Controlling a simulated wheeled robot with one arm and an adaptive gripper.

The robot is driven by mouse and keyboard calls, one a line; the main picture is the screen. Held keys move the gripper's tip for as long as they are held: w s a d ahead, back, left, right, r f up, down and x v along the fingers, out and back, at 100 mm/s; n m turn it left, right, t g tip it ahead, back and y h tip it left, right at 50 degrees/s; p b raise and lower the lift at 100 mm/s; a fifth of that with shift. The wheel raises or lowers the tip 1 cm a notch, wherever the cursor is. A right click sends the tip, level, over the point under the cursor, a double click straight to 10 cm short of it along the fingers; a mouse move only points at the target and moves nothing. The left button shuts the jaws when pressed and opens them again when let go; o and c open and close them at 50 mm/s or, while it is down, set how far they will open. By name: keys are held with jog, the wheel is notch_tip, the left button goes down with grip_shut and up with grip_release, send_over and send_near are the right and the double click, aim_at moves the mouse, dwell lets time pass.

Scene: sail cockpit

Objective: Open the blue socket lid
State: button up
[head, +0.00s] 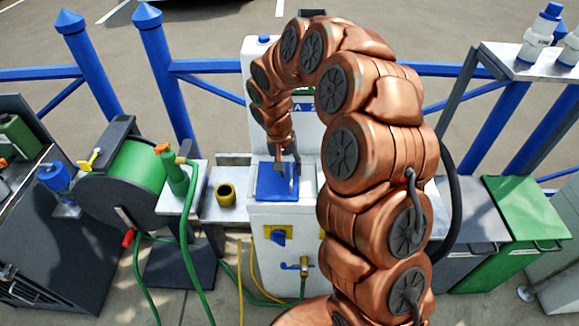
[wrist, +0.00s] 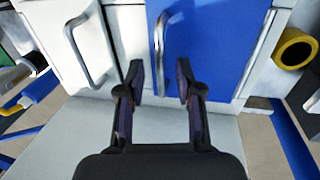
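The blue socket lid (head: 272,184) lies on top of the white pedestal (head: 284,222) in the head view and looks shut. In the wrist view the blue lid (wrist: 222,45) fills the upper right, with a metal bar handle (wrist: 159,45) along its left edge. My gripper (wrist: 160,80) is open, its two fingers apart and empty. The handle lines up with the gap between the fingertips, just ahead of them; I cannot tell whether it reaches between them. In the head view my gripper (head: 286,166) is over the lid and hides part of it.
A white panel with a similar handle (wrist: 80,50) sits left of the blue lid in the wrist view. A yellow cup-like ring (head: 226,195) and a green hose reel (head: 140,170) stand to the left. Grey and green bins (head: 522,215) stand right. A blue railing (head: 205,66) runs behind.

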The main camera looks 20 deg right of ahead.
grip_shut()
dwell(0.4)
